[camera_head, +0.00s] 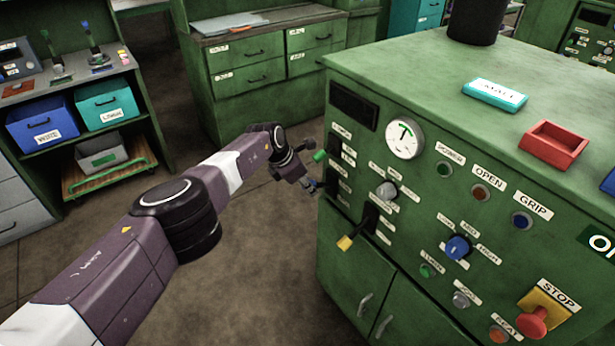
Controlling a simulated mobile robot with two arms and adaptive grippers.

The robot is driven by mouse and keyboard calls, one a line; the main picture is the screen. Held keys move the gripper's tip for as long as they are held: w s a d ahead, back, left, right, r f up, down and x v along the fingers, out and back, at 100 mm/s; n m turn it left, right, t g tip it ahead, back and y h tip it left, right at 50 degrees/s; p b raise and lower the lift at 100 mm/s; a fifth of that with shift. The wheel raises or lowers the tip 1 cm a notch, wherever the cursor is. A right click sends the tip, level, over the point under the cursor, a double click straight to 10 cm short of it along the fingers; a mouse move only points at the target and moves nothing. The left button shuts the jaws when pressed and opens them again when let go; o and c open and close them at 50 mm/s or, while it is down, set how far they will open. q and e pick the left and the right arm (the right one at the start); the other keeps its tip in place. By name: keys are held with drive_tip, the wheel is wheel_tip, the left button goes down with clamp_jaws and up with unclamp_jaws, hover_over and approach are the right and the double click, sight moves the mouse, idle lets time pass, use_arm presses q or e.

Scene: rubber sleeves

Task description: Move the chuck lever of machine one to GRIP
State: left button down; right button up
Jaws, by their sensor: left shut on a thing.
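The green machine (330,235) fills the right side, with a control panel on its front. Three levers stick out at the panel's left: a green-tipped lever (320,156), a blue-tipped lever (313,186) below it, and a yellow-tipped lever (345,242) lower right. Their small labels are too small to read, so I cannot tell which is the chuck lever. My left gripper (306,182) is at the panel's left edge, shut on the blue-tipped lever; its fingers are small and partly hidden. The OPEN lamp (481,193) and the GRIP lamp (521,221) look dark. My right gripper is out of view.
A dial gauge (404,139), a blue knob (457,248) and a red STOP button (533,323) are on the panel. A shelf with bins (39,125) stands left. The floor between is clear.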

use_arm(q)
drive_tip(key=shift+w+r, duration=0.15)
drive_tip(key=shift+r, duration=0.05)
idle(0.3)
drive_tip(key=c, duration=1.6)
unclamp_jaws()
drive_tip(key=shift+d+f, duration=0.1)
drive_tip(key=shift+a+r, duration=0.3)
drive_tip(key=shift+r, duration=0.3)
drive_tip(key=shift+s+a+r, duration=0.3)
drive_tip(key=shift+s+r, duration=0.25)
drive_tip(key=shift+r, duration=0.05)
drive_tip(key=v, duration=0.9)
drive_tip(key=shift+s+r, duration=0.1)
